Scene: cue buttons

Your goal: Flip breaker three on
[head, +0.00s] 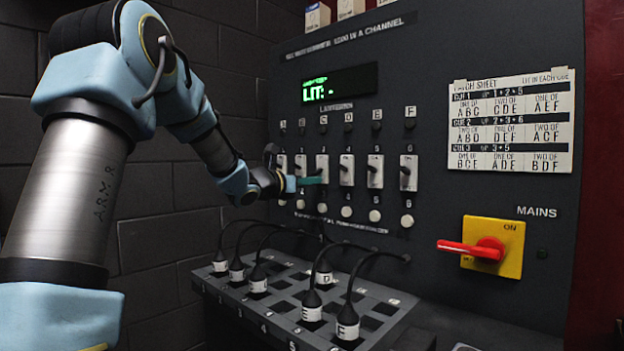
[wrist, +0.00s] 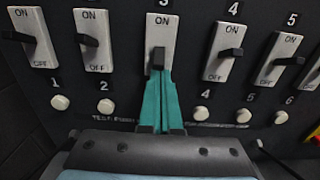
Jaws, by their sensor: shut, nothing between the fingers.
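Breaker three (wrist: 162,27) is a white plate with a dark lever on the panel, under the number 3 in the wrist view. Its lever (wrist: 158,56) sits in the lower half of the plate, below the ON mark; its OFF mark is hidden behind my fingers. My gripper (wrist: 160,78) is shut and empty, its teal fingers pointing up at the lever from just below. I cannot tell whether the tips touch it. In the head view my gripper (head: 321,180) reaches in from the left, at the lower part of breaker three (head: 322,162).
Breaker two (wrist: 92,24) and breaker four (wrist: 225,60) stand close on either side. White buttons (head: 347,212) line up below the breakers. Black plugs and cables (head: 312,310) stand on a sloped socket board below. A red mains handle (head: 475,249) juts out at right. The display (head: 339,89) reads "LIT: -".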

